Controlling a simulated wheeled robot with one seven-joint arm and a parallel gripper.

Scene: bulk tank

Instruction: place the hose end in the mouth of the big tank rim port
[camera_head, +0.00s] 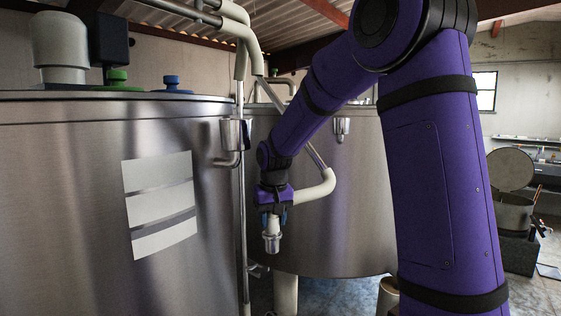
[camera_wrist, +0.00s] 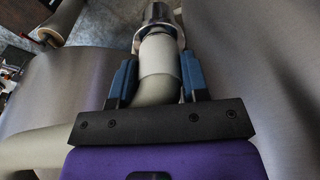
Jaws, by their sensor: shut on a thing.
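My gripper (camera_wrist: 153,85) is shut on the hose end (camera_wrist: 159,62), a cream hose with a pale collar and a shiny metal tip. In the head view the hose end (camera_head: 272,240) hangs with its metal tip down below my gripper (camera_head: 273,214), in front of the farther steel tank. The big steel tank (camera_head: 60,200) fills the left of the head view and carries white label strips. A small metal cup-like port (camera_head: 236,134) sits at its right rim. A similar port (camera_head: 342,127) is on the farther tank (camera_head: 360,200). The hose tip is apart from both ports and lower than them.
Cream pipes (camera_head: 240,30) run down between the two tanks. A green cap (camera_head: 117,79) and a blue cap (camera_head: 171,82) stand on the big tank's top. A pot with a raised lid (camera_head: 511,168) stands at the right. Some floor is open below the farther tank.

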